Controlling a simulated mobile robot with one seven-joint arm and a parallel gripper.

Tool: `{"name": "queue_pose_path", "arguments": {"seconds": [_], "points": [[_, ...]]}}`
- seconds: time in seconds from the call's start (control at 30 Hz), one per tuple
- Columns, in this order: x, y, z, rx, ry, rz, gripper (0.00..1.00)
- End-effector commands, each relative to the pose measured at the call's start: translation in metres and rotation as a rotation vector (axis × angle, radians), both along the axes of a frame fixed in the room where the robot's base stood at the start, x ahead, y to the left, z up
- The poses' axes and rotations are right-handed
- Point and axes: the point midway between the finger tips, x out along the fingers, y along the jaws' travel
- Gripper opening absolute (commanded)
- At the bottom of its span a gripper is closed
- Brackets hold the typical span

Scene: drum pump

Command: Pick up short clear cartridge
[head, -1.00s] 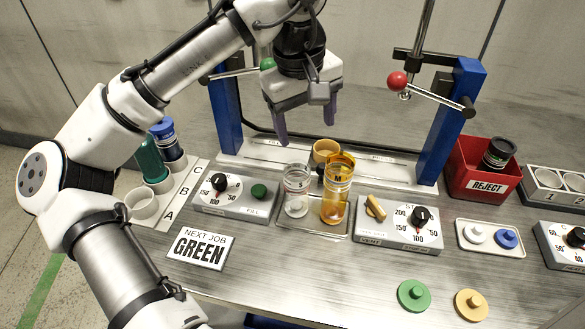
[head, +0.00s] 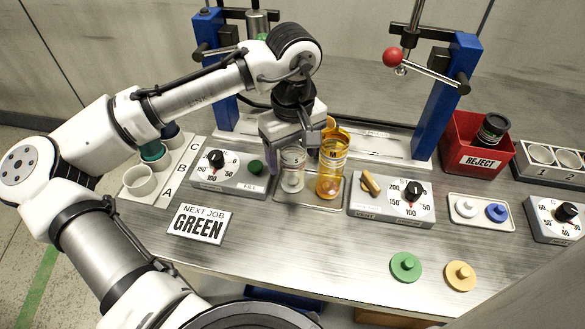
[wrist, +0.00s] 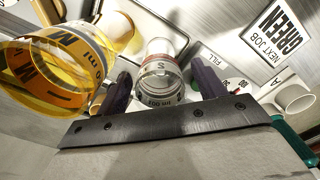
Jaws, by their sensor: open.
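The short clear cartridge (head: 291,183) stands upright on a small metal tray (head: 283,199). In the wrist view the cartridge (wrist: 160,72) shows an S mark and a red band. My gripper (head: 290,160) is open above and around its top. In the wrist view my gripper's dark fingers (wrist: 161,76) stand on either side of it, with gaps showing. The gripper partly hides the cartridge's upper end in the head view.
An amber cartridge marked M (head: 332,170) stands close to the right on the same tray. A fill control box (head: 226,176) is on the left, a vent box (head: 385,205) on the right. Blue press posts (head: 446,95) rise behind.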

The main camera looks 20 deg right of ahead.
Motion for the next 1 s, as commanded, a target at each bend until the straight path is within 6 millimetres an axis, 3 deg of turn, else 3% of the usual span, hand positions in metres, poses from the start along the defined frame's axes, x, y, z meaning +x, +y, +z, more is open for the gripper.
{"name": "queue_pose_path", "arguments": {"seconds": [0.1, 0.33, 0.7, 1.0], "points": [[0.0000, 0.0003, -0.0096, 0.000, 0.000, 0.000, 0.69], [0.0001, -0.0001, -0.0112, -0.001, 0.000, -0.001, 0.69], [0.0001, -0.0002, -0.0109, -0.001, 0.000, -0.001, 0.22], [0.0002, -0.0003, -0.0089, -0.001, -0.001, -0.001, 0.21]]}}
